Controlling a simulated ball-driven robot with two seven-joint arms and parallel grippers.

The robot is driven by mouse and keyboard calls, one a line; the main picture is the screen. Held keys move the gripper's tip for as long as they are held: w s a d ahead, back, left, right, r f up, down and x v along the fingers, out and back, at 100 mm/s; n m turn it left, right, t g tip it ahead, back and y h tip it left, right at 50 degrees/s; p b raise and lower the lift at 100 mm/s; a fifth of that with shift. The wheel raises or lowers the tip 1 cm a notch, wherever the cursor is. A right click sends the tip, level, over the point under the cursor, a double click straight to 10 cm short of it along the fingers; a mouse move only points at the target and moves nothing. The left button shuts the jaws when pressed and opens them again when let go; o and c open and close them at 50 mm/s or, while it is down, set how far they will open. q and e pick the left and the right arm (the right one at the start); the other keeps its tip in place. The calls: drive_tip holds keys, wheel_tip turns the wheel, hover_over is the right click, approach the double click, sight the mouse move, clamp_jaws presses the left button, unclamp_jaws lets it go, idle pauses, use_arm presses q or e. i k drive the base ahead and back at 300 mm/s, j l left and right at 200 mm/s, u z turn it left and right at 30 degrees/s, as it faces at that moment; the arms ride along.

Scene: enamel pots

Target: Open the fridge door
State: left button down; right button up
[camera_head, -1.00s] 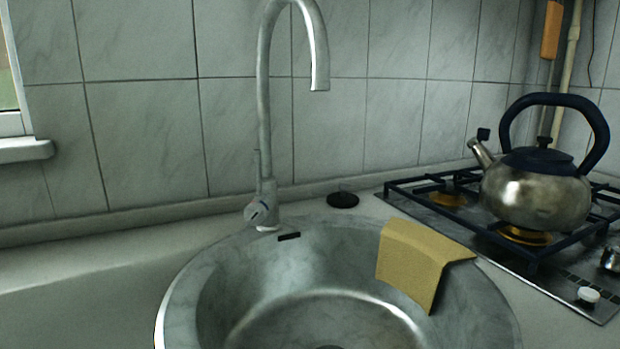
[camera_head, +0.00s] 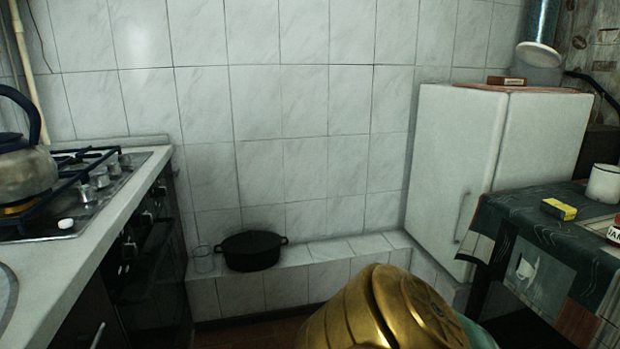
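The white fridge (camera_head: 455,150) stands at the right against the tiled wall. Its front faces left and towards me, and the door looks shut. A slim handle (camera_head: 463,217) shows low on the door, near its right edge. The table hides the lower right of the fridge. Neither of my grippers is in view.
A table with a dark patterned cloth (camera_head: 535,232) stands close in front of the fridge, bearing a white mug (camera_head: 604,183) and a yellow box (camera_head: 559,209). A black pot (camera_head: 252,250) sits on the tiled ledge (camera_head: 340,248). The stove counter (camera_head: 100,217) lines the left.

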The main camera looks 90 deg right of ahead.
sight(459, 130)
drive_tip(key=z, duration=3.4)
